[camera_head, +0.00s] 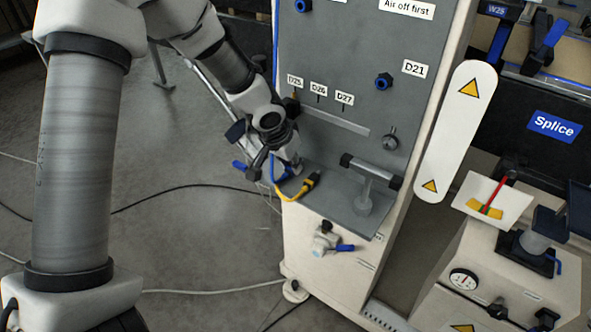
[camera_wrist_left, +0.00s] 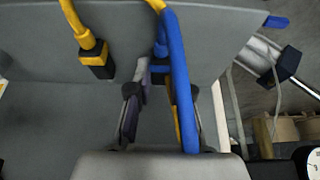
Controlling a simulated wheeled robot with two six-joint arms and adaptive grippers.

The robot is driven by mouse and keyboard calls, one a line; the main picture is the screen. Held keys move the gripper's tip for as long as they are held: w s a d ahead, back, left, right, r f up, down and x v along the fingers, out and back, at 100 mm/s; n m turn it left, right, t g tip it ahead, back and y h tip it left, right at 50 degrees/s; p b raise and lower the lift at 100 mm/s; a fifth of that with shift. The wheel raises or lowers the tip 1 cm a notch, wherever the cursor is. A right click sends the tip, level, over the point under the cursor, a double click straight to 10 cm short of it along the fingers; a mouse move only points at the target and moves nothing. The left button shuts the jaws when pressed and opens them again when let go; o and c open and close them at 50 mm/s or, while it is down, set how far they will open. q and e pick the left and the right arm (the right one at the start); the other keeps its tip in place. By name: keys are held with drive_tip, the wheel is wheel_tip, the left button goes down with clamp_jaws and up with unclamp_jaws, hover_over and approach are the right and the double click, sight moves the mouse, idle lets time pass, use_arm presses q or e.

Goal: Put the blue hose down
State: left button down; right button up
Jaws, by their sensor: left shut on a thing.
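The blue hose (camera_head: 275,172) hangs at the left end of the grey shelf in the head view. In the left wrist view the blue hose (camera_wrist_left: 177,70) runs down past the right finger, with a yellow strand beside it. My left gripper (camera_head: 288,168) is at the shelf's left end, below the D25 label. Its fingers (camera_wrist_left: 158,105) are shut on the blue hose's end; the exact grip is partly hidden. My right gripper is in neither view.
The grey shelf (camera_head: 335,204) juts from the panel (camera_head: 345,75). A yellow-and-black connector (camera_head: 306,186) lies beside my left gripper. A T-shaped handle (camera_head: 368,182) stands at the shelf's right. A blue-handled valve (camera_head: 328,243) is below. Open floor (camera_head: 190,240) lies left.

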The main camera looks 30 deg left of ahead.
use_arm(q)
drive_tip(key=shift+s+r, duration=0.2)
drive_tip(key=shift+s, duration=0.05)
drive_tip(key=shift+f, duration=0.3)
drive_tip(key=c, duration=1.1)
unclamp_jaws()
drive_tip(key=shift+w, duration=0.1)
drive_tip(key=shift+o, duration=0.2)
drive_tip(key=shift+r, duration=0.1)
drive_tip(key=shift+r+p, duration=0.35)
drive_tip(key=shift+r, duration=0.2)
drive_tip(key=p+v, duration=0.1)
drive_tip(key=v, duration=1)
drive_tip(key=shift+s+p, duration=0.25)
drive_tip(key=shift+p, duration=0.1)
